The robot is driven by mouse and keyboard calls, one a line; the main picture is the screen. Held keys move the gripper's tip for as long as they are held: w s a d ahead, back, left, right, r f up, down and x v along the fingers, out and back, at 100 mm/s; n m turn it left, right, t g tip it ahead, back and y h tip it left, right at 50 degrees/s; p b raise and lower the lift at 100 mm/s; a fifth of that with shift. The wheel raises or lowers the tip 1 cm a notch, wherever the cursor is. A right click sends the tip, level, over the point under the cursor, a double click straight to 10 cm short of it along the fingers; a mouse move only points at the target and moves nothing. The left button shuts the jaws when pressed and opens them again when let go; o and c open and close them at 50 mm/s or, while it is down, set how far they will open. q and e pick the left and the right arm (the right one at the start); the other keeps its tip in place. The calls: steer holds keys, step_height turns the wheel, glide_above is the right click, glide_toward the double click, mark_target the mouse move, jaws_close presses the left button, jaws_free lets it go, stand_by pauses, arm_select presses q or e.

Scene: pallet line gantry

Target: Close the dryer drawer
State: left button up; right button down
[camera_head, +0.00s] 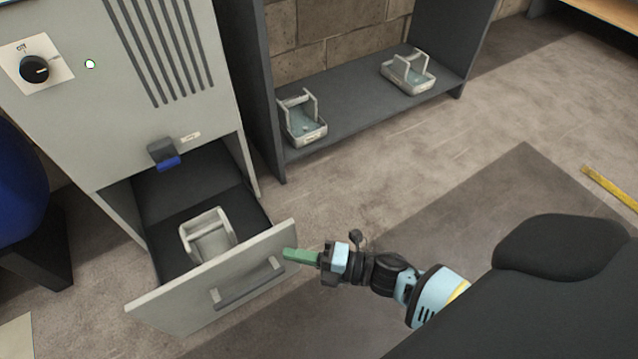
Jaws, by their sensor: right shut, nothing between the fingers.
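The dryer (190,95) is a light grey cabinet at the left, with a black knob (34,69) and dark vent slots. Its drawer (170,310) is pulled out at the bottom, and a grey bar handle (248,284) is on its front. A light grey carrier with a handle (207,236) sits inside the drawer. My right gripper (290,255) has green fingers, shut and empty. The fingertips are close to the right end of the drawer front, above and right of the handle. I cannot tell whether they touch it. My left gripper is not in view.
A dark shelf unit (370,98) stands right of the dryer with two similar carriers (303,120) (408,73). A blue rounded object (18,185) is at the left edge. A yellow floor strip (610,187) lies at the right. The floor between is clear.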

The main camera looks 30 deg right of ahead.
mark_target(271, 237)
steer(key=w+b, duration=0.1)
steer(key=w, duration=0.2)
steer(key=shift+w+d+f, duration=0.1)
steer(key=shift+w, duration=0.3)
steer(key=shift+w, duration=0.1)
